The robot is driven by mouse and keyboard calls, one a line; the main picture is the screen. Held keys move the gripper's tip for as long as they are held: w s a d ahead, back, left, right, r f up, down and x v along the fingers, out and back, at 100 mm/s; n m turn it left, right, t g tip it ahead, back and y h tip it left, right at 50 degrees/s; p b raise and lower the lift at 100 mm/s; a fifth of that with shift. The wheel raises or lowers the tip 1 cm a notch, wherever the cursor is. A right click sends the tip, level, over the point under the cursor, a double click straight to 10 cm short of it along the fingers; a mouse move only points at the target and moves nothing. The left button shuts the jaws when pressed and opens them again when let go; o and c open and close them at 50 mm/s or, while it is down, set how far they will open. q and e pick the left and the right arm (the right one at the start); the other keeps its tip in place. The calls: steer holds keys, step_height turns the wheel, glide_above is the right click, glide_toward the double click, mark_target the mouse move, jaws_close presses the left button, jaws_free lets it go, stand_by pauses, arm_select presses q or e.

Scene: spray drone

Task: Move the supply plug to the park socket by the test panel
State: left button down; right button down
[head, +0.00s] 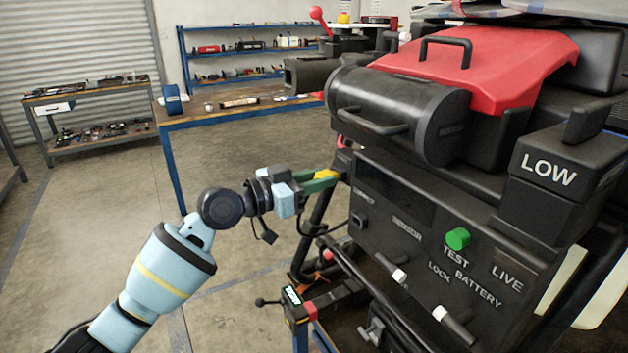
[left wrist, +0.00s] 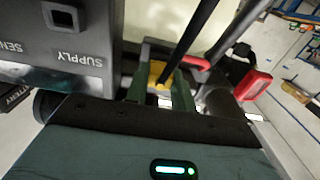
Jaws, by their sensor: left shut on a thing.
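My left gripper (head: 322,182) reaches in from the left, close to the left edge of the black test panel (head: 400,205). Its green fingers are shut on a yellow plug, taken to be the supply plug (head: 326,174). In the left wrist view the yellow plug (left wrist: 157,75) sits between the two green fingers, with a dark bar or cable crossing in front of it. A square socket marked SUPPLY (left wrist: 62,17) shows at the upper left there, with nothing in it. The plug's front end is hidden. I cannot pick out the park socket for certain. My right gripper is not seen.
The panel carries a green knob (head: 457,238) and white-tipped levers (head: 398,275). A black drum (head: 400,112) and red cover (head: 490,65) overhang it. Dark bars and cables run below the gripper. A red-framed part (left wrist: 253,85) is right of the plug. Open floor lies left.

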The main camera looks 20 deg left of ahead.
arm_select(q)
steer(key=shift+w+d, duration=0.3)
steer(key=shift+w, duration=0.05)
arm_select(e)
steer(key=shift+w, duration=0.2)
arm_select(q)
steer(key=c, duration=1.1)
jaws_free()
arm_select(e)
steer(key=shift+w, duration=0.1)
arm_select(q)
steer(key=b+v, duration=0.1)
steer(key=v, duration=0.6)
steer(key=shift+s+a, duration=0.25)
steer(key=shift+s, duration=0.1)
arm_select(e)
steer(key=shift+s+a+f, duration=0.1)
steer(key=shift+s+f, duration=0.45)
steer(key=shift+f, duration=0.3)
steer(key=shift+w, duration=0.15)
